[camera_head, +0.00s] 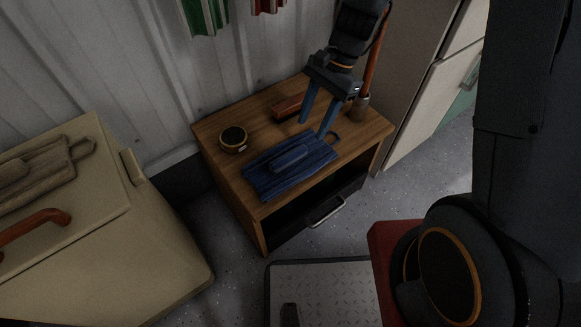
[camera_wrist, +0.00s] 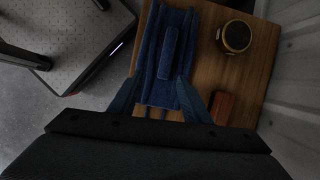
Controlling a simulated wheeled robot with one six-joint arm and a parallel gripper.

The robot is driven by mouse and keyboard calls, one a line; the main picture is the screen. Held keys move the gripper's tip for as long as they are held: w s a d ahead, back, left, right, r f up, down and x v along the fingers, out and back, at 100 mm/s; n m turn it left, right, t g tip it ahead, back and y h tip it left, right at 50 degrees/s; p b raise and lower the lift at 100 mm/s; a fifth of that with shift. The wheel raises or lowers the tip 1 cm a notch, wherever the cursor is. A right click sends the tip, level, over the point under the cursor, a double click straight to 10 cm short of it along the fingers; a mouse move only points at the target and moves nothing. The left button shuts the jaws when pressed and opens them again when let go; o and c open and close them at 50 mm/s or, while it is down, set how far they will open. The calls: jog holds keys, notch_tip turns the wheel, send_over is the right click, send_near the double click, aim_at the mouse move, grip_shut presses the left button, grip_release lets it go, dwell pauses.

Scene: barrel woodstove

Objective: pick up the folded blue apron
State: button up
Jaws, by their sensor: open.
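The folded blue apron (camera_head: 285,172) lies flat on the small wooden cabinet (camera_head: 229,169), near its front edge. A narrow rolled or folded strip lies along its top. In the wrist view the apron (camera_wrist: 151,56) stretches away from between my fingers. My gripper (camera_head: 316,122) is open and empty, its two blue fingers pointing down above the cabinet top at the apron's back right end. In the wrist view my gripper (camera_wrist: 161,93) shows a fingertip on each side of the apron's near end. I cannot tell whether the fingertips touch the apron or the wood.
A dark round tin (camera_head: 233,138) stands left of the apron. A reddish-brown block (camera_head: 288,107) lies behind it. An orange-handled tool (camera_head: 371,66) stands at the cabinet's back right corner. A beige chest (camera_head: 109,245) is at left, and a corrugated wall (camera_head: 195,80) stands behind.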

aim_at(298, 149)
jog(key=shift+m, duration=0.4)
jog(key=shift+w+a+b+x, duration=0.15)
jog(key=shift+b+x, duration=0.35)
jog(key=shift+x, duration=1.2)
jog(key=shift+w+b+x, duration=0.3)
jog(key=shift+b+x, duration=0.25)
jog(key=shift+x, duration=1.2)
jog(key=shift+w+a+b+x, duration=0.15)
jog(key=shift+b+x, duration=0.35)
jog(key=shift+x, duration=1.2)
grip_shut()
